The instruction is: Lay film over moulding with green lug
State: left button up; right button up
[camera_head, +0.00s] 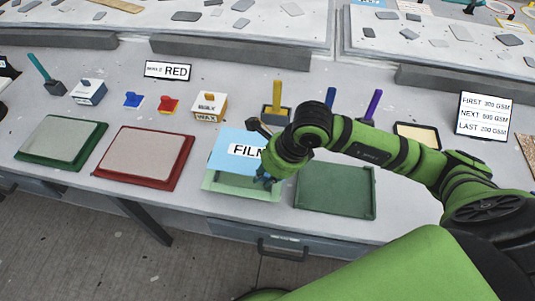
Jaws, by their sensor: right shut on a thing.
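A light blue sheet of film (228,139) with a white FILM label is over the back part of a pale green tray-like piece (224,187) near the table's front edge. The front of that piece shows below the film. My right gripper (265,181) is shut on the film at its right side, partly hidden by my own wrist. I cannot tell whether the film touches the piece. A green-rimmed moulding (62,143) and a red-rimmed moulding (146,155) lie to the left. I cannot make out a green lug. My left gripper is out of view.
A dark green tray (336,190) lies just right of the film, under my right arm. Behind stand a WAX box (208,107), blue and red small pieces (133,99), a yellow-handled tool (277,97), a RED sign (168,71) and a FIRST/NEXT/LAST sign (484,116).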

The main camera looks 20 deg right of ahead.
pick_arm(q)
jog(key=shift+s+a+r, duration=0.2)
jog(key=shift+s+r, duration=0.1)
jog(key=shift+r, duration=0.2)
pick_arm(e)
jog(key=shift+a+f, duration=0.2)
jog(key=shift+a, duration=0.15)
notch_tip(320, 180, down, 8)
jog(key=b, duration=0.8)
jog(key=shift+r, duration=0.2)
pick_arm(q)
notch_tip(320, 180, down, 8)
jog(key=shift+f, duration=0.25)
